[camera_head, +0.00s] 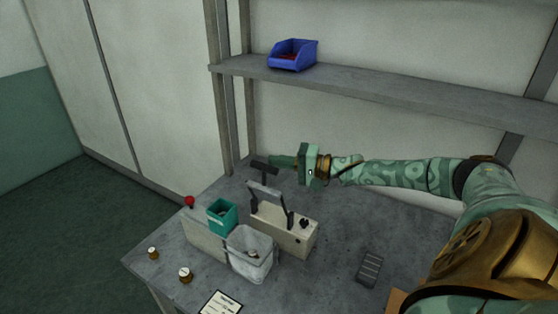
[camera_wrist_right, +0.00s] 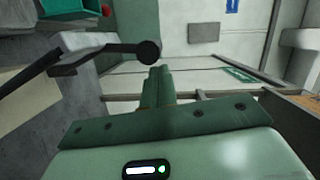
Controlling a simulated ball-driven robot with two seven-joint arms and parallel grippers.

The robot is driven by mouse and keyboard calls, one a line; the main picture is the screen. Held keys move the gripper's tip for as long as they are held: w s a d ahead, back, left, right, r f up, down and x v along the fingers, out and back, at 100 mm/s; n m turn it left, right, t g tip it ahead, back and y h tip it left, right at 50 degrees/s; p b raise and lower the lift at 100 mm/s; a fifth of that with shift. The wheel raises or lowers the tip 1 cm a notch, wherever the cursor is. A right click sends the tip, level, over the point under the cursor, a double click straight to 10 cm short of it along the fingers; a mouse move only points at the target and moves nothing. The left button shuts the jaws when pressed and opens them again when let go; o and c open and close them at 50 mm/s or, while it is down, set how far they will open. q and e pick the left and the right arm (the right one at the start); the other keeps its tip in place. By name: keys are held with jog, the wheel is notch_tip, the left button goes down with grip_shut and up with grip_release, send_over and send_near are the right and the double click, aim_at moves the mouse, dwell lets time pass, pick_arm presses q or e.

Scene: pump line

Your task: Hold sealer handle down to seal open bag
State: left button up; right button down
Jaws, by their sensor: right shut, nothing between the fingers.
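The sealer (camera_head: 292,237) is a beige box on the grey bench, with its arm raised. Its dark handle (camera_head: 263,168) stands up above the light arm bar; in the right wrist view the handle (camera_wrist_right: 148,52) ends in a black round grip. The bag (camera_head: 240,262), pale and see-through, is at the sealer's front with a small item inside; whether its mouth is open is hard to tell. My right gripper (camera_head: 275,160) is shut and empty, right beside the handle. Its green fingers (camera_wrist_right: 158,80) show close to the grip; contact cannot be told. My left gripper is not in view.
A teal bin (camera_head: 222,214) sits beside the bag on a grey box with a red knob (camera_head: 190,201). Small brass-rimmed gauges (camera_head: 185,274), a label card (camera_head: 222,304) and a dark slotted plate (camera_head: 370,268) lie on the bench. A blue bin (camera_head: 293,55) is on the shelf above.

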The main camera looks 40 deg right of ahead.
jog(key=shift+a+f, duration=0.15)
jog(key=shift+a, duration=0.05)
dwell(0.3)
jog(key=n+p, duration=0.3)
jog(key=p, duration=0.5)
send_over(269, 192)
jog(key=shift+g+h, duration=0.3)
jog(key=s+a+f+n+h+p, duration=0.3)
jog(key=a+f+n, duration=0.5)
jog(key=a+f, duration=0.4)
jog(key=shift+s+f+p, duration=0.3)
jog(key=shift+f+p, duration=0.15)
jog(key=shift+f, duration=0.1)
